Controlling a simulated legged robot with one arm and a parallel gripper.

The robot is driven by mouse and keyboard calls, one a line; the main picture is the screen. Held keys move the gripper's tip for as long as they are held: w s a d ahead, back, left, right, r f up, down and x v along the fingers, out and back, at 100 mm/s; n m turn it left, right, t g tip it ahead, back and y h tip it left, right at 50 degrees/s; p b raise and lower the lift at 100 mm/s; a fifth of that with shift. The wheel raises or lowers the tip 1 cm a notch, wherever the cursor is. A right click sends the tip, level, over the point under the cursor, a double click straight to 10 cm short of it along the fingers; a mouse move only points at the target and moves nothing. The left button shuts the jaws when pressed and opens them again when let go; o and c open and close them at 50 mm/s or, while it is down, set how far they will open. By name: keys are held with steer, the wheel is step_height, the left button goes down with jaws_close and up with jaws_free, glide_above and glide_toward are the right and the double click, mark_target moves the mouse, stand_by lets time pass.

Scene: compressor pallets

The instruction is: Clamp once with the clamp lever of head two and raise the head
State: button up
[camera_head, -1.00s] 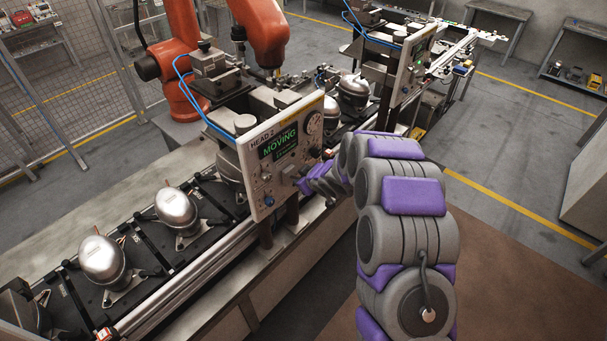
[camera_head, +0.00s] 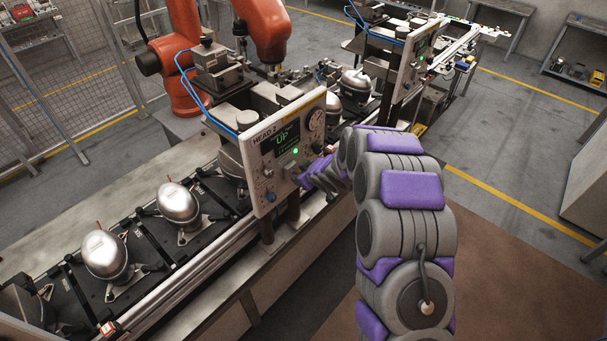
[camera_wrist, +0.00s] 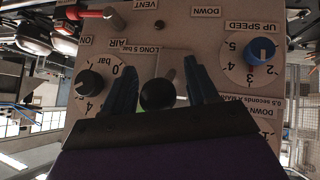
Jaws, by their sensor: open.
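The head two panel (camera_head: 262,180) is a pale upright plate with "HEAD 2" on it. Its display (camera_head: 286,137) reads "UP" in green, and a green lamp glows below it. My gripper (camera_head: 304,181) is at the panel's lower right face. In the wrist view the panel (camera_wrist: 150,35) is upside down, and my gripper (camera_wrist: 160,85) has its two dark fingers spread. A black ball knob (camera_wrist: 158,94) on a short stem sits between the fingers, with gaps at both sides. It looks like a lever's end; its lower part is hidden by my gripper.
In the wrist view a blue speed dial (camera_wrist: 261,50), a black pressure dial (camera_wrist: 89,84) and a red handle (camera_wrist: 92,13) are near the fingers. Silver compressors (camera_head: 178,203) sit on the pallet line. An orange robot arm (camera_head: 262,30) stands behind. Floor at the right is clear.

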steer(key=shift+d, duration=0.1)
steer(key=b+v, duration=0.1)
steer(key=v, duration=1.6)
steer(key=s+d+f+m+g+h+b, duration=0.25)
steer(key=s+d+b, duration=0.4)
steer(key=s, duration=0.35)
steer(key=s+d+f+m+g+h+b, duration=0.2)
steer(key=s+d+f+m+h+b, duration=0.15)
steer(key=s+d+b, duration=0.5)
steer(key=s+a+f+m+g+b, duration=0.1)
steer(key=s+f+m+g+b, duration=0.1)
steer(key=s, duration=0.9)
steer(key=s+a+f+m+g+y+b, duration=0.1)
steer(key=s+a+f+m+g+b, duration=0.1)
steer(key=s, duration=1)
step_height(320, 180, down, 2)
steer(key=shift+s+f+m+g+b, duration=0.1)
steer(key=shift+s+m+g+b, duration=0.2)
steer(key=shift+g+b, duration=0.45)
steer(key=shift+w+d, duration=0.1)
